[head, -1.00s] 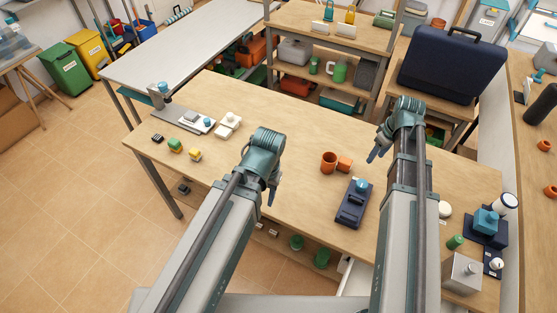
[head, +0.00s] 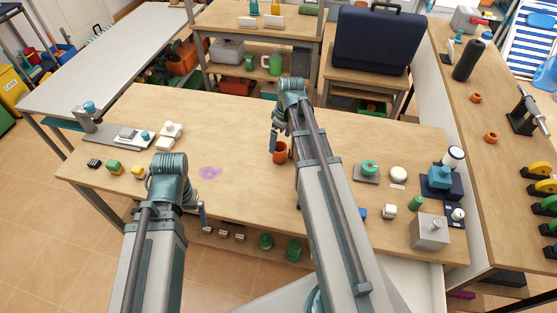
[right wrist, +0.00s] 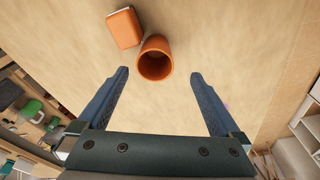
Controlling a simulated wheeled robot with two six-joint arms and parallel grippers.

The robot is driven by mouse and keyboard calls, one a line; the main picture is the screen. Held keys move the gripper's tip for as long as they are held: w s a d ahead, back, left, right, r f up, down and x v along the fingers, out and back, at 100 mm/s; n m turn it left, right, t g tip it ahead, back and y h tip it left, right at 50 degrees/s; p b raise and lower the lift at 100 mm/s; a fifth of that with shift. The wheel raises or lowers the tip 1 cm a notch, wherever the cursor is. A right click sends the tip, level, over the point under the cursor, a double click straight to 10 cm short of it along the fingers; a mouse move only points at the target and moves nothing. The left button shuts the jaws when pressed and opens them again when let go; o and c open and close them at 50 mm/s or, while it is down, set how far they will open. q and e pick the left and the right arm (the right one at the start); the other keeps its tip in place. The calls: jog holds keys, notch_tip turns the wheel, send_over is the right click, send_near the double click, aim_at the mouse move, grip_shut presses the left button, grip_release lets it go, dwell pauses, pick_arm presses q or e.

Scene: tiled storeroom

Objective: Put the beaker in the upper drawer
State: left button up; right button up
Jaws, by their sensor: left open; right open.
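An orange cup-shaped beaker (head: 281,157) stands on the wooden table, partly hidden by my right arm in the head view. In the right wrist view the beaker (right wrist: 155,60) shows its open mouth, just beyond and between the fingertips. My right gripper (right wrist: 162,78) is open and empty, with its fingers apart from the beaker. My left gripper (head: 202,216) is open and empty near the table's front edge. A pale drawer-like part (head: 418,285) shows below the table's front edge at lower right; I cannot tell which drawer it is.
An orange block (right wrist: 124,28) lies close beside the beaker. A purple patch (head: 209,172) marks the table. Small blocks (head: 114,166) stand at left. A green-topped item (head: 369,168), a grey box (head: 428,232) and a blue device (head: 439,178) stand at right.

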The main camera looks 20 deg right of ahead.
aim_at(279, 145)
jog(key=f+b, duration=0.1)
jog(key=f, duration=0.1)
jog(key=f+b, duration=0.1)
jog(key=shift+w+a+f+b, duration=0.1)
jog(key=shift+w+f+b, duration=0.1)
jog(key=shift+f+b, duration=0.2)
jog(key=f+b, duration=0.2)
jog(key=w+f+b, duration=0.1)
jog(key=f+b, duration=0.2)
jog(key=shift+w+f, duration=0.1)
jog(key=shift+w, duration=0.05)
jog(key=shift+c, duration=0.3)
